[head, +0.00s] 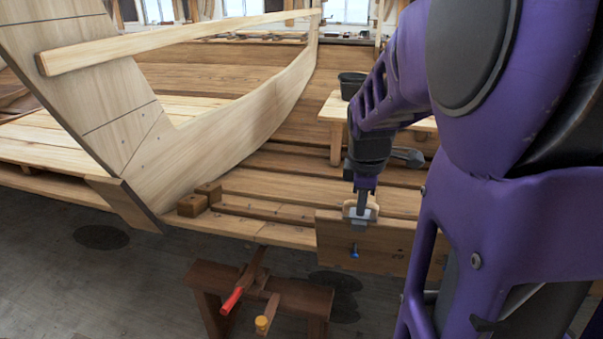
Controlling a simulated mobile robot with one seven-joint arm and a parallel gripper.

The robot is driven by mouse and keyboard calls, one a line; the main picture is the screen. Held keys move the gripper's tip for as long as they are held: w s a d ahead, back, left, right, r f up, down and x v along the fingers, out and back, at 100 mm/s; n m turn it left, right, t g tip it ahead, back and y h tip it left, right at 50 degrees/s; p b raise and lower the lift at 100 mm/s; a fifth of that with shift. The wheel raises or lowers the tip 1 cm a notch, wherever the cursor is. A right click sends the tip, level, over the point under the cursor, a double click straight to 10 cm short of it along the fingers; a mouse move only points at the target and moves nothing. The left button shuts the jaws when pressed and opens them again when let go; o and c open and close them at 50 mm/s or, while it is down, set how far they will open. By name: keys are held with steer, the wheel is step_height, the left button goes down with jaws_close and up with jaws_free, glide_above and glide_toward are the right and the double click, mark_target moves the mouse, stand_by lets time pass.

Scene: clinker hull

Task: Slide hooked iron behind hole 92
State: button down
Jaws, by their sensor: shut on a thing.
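My gripper (359,207) reaches down to the upper edge of a short upright plank (335,238) on the near side of the hull. It is shut on a small grey metal piece (360,217), which looks like the hooked iron. Its lower end lies against or just in front of the plank's face; I cannot tell whether it touches. A small blue-tipped thing (355,251) shows on the plank just below. A dark mark (397,253), too small to read surely, is to its right. What lies behind the plank is hidden, and my arm covers the right side.
A dark sawhorse (205,290) stands below the hull, with a red-handled tool (231,300) and a yellow-handled one (263,324) on it. A small bench (335,120) carries a dark bucket (351,84). A dark grey tool (407,156) lies on the planking. The left floor is clear.

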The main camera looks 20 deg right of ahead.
steer(key=shift+r, duration=0.1)
steer(key=c, duration=0.7)
jaws_free()
steer(key=shift+s, duration=0.1)
step_height(320, 180, up, 8)
steer(key=p, duration=0.6)
